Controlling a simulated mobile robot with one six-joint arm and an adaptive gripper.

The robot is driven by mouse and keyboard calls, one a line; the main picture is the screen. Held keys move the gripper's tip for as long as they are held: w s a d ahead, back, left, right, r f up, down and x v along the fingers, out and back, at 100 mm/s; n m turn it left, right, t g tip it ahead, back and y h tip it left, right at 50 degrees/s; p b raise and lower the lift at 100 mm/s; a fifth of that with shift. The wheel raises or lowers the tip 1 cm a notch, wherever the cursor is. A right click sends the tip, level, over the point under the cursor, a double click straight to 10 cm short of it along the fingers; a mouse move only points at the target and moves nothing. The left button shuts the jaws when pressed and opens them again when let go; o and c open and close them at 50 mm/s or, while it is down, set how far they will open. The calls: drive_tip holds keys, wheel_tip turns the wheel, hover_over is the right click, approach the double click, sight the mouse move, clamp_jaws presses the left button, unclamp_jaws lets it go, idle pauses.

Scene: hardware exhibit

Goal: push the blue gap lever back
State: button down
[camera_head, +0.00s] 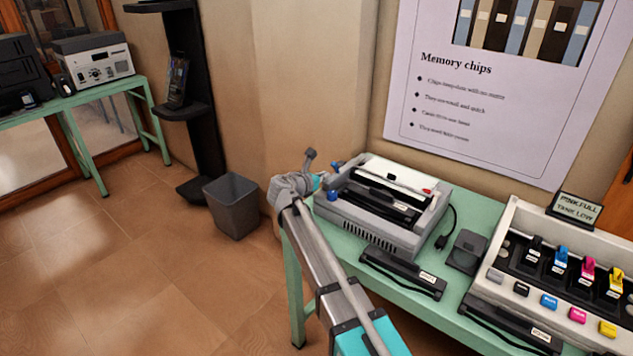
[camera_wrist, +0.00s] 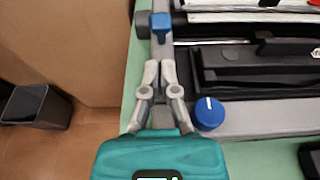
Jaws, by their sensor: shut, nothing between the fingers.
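The blue gap lever (camera_wrist: 160,22) stands at the left end of the grey printer (camera_wrist: 270,122) in the wrist view, just beyond my fingertips. In the head view the lever (camera_head: 335,167) shows small and blue at the printer's (camera_head: 375,234) back left corner. My gripper (camera_wrist: 160,48) is shut and empty, in line with the lever on its near side. I cannot tell whether the fingertips touch it. In the head view my gripper (camera_head: 310,158) is at the printer's left side. A round blue knob (camera_wrist: 209,113) sits to the right of my fingers; it also shows in the head view (camera_head: 333,195).
The printer stands on a green table (camera_head: 440,263). A black cartridge (camera_head: 403,273) and a small dark block (camera_head: 467,251) lie in front and to the right. A white ink unit (camera_head: 515,225) stands farther right. A grey bin (camera_head: 232,205) is on the floor left of the table.

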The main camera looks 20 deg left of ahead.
sight(336, 167)
drive_tip(key=shift+w+d+r+p, duration=0.15)
drive_tip(key=shift+w+r+p, duration=0.1)
drive_tip(key=shift+w, duration=0.2)
drive_tip(key=shift+w+d+r+p, duration=0.15)
drive_tip(key=shift+w+r, duration=0.1)
drive_tip(key=shift+w, duration=0.15)
drive_tip(key=shift+d, duration=0.15)
